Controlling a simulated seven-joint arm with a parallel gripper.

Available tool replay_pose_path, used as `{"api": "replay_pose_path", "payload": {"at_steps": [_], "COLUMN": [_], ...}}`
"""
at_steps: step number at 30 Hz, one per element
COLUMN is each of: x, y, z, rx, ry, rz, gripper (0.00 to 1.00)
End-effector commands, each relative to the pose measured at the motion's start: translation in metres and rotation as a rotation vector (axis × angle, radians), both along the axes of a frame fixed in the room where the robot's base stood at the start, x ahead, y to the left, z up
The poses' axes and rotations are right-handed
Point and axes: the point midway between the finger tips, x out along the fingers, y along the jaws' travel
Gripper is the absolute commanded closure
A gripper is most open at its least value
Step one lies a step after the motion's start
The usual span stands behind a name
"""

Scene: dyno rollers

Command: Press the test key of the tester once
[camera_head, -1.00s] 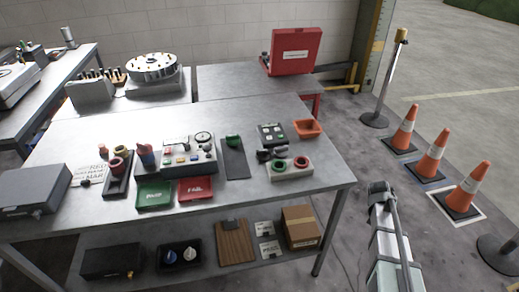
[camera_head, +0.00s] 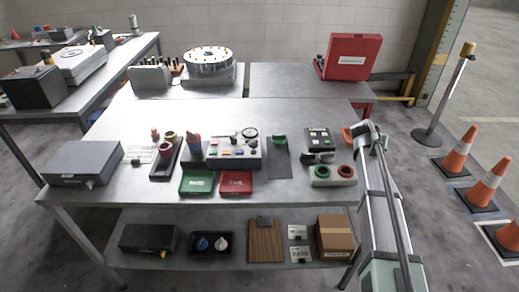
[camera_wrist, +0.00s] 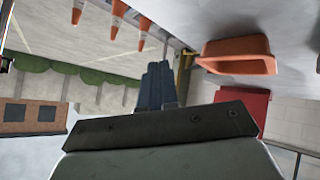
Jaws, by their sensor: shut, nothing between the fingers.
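The tester (camera_head: 250,160) looks like the grey box with a round dial and several small coloured keys, standing mid-table in the head view. The labels on its keys are too small to read, so I cannot tell which one is the test key. My gripper (camera_head: 318,157) shows as a dark shape at the right part of the table, beyond the red and green rings and well to the right of the tester. In the wrist view my gripper (camera_wrist: 155,85) has its dark fingers together and empty. The tester is not in the wrist view.
A green tray (camera_head: 196,189) and a red tray (camera_head: 236,190) lie in front of the tester. A dark stand (camera_head: 279,166) and a keypad box (camera_head: 319,138) lie between it and my arm. An orange bin (camera_wrist: 235,62) is close in the wrist view.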

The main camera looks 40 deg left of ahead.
Motion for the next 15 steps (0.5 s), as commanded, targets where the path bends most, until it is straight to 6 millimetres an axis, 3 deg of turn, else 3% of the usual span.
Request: {"api": "replay_pose_path", "payload": {"at_steps": [1, 3, 15], "x": [-0.008, -0.02, -0.105], "y": [0.023, 0.048, 0.181], "z": [0.004, 0.008, 0.033], "rx": [-0.008, -0.02, -0.09], "ry": [0.005, 0.012, 0.049], "rz": [0.017, 0.034, 0.13], "gripper": [1.0, 1.0, 1.0]}}
